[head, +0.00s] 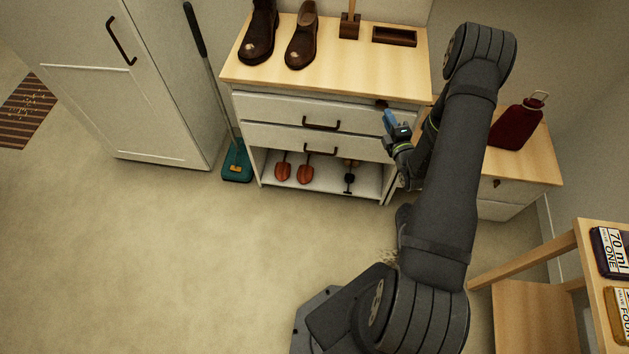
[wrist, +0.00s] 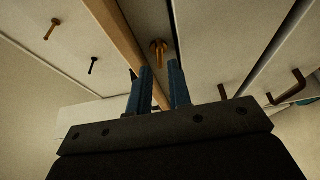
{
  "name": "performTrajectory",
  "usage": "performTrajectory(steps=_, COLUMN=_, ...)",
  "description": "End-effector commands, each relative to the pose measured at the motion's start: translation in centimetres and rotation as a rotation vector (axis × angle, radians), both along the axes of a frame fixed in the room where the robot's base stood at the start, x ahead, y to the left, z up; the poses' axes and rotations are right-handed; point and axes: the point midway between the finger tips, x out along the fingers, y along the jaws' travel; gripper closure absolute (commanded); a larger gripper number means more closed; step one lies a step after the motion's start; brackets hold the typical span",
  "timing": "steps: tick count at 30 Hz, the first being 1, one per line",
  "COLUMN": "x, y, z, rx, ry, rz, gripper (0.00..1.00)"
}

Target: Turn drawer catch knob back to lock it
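The catch knob (wrist: 158,48) is a small brown knob with a round head on the pale front of the chest in the wrist view. In the head view a small brown spot (head: 382,104) at the chest's upper right, just above my gripper, looks like the same knob. My gripper (wrist: 161,74) has two blue fingers standing apart with nothing between them. The knob shows just beyond the fingertips, in line with the gap, and appears clear of both. In the head view my gripper (head: 387,116) is at the right end of the upper drawer (head: 280,110). The catch's inner part is hidden.
The chest has dark drawer handles (head: 321,124) and a lower shelf with trowels (head: 304,168). Boots (head: 302,40) stand on its wooden top. A red canister (head: 518,122) stands on a low cabinet at right. The floor left of my base is clear.

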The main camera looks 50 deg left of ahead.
Motion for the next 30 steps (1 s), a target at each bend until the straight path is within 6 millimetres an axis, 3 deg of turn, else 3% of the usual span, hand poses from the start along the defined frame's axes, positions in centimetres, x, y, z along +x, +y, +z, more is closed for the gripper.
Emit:
performTrajectory(steps=21, x=-5.3, y=-12.9, z=0.0, rx=0.003, ry=0.004, rz=-0.004, gripper=0.82)
performTrajectory(steps=30, x=-6.0, y=-11.2, z=-0.2, rx=0.107, ry=0.245, rz=-0.060, gripper=0.82)
